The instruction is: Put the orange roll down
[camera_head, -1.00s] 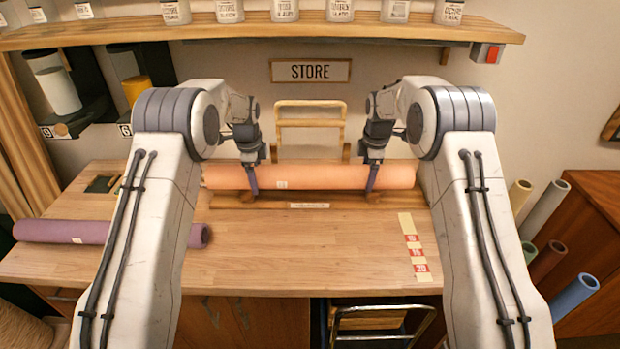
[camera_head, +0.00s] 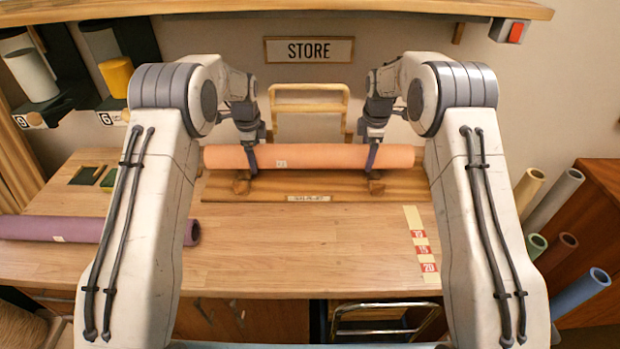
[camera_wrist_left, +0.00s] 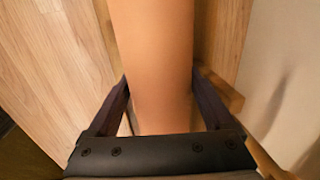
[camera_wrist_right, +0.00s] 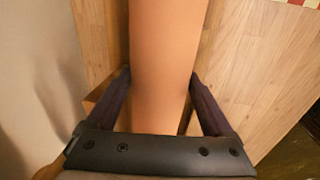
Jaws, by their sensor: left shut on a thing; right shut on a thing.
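The orange roll (camera_head: 312,157) lies level across both grippers, above a low wooden rest (camera_head: 335,187) at the back of the table. In the left wrist view the roll (camera_wrist_left: 155,60) runs between the two fingers; the right wrist view shows the roll (camera_wrist_right: 165,60) likewise between the fingers.
A purple roll (camera_head: 90,229) lies at the table's left. A strip with red number marks (camera_head: 424,250) lies at the right. The table's middle front (camera_head: 310,250) is clear. A wooden frame (camera_head: 310,90) stands behind the orange roll. Several coloured rolls (camera_head: 580,290) stand beyond the right edge.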

